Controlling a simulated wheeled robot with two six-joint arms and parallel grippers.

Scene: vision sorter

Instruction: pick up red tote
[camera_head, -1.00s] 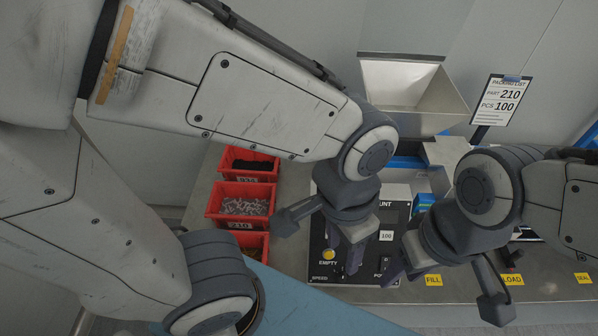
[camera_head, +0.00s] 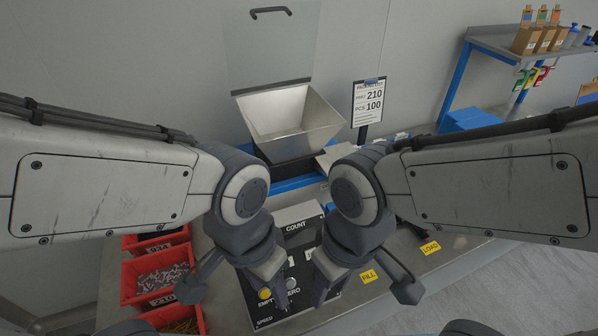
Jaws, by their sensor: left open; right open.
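Several red totes stand in a column at the lower left of the bench. The middle red tote (camera_head: 127,284) holds grey metal pieces and has a label reading 210. The back red tote (camera_head: 130,239), labelled 934, is partly hidden by my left arm. The front red tote (camera_head: 202,318) holds yellowish pieces and is cut by the picture's lower edge. My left gripper (camera_head: 235,288) is open and empty, to the right of the totes and over the counter panel's left side. My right gripper (camera_head: 358,290) is open and empty, over the panel's right side.
The counter panel (camera_head: 262,318) with buttons lies below both grippers. A metal hopper (camera_head: 290,120) with a raised clear lid stands behind. A packing list sign (camera_head: 368,101) reads part 210, pieces 100. A blue-framed shelf (camera_head: 490,45) with boxes stands at the back right.

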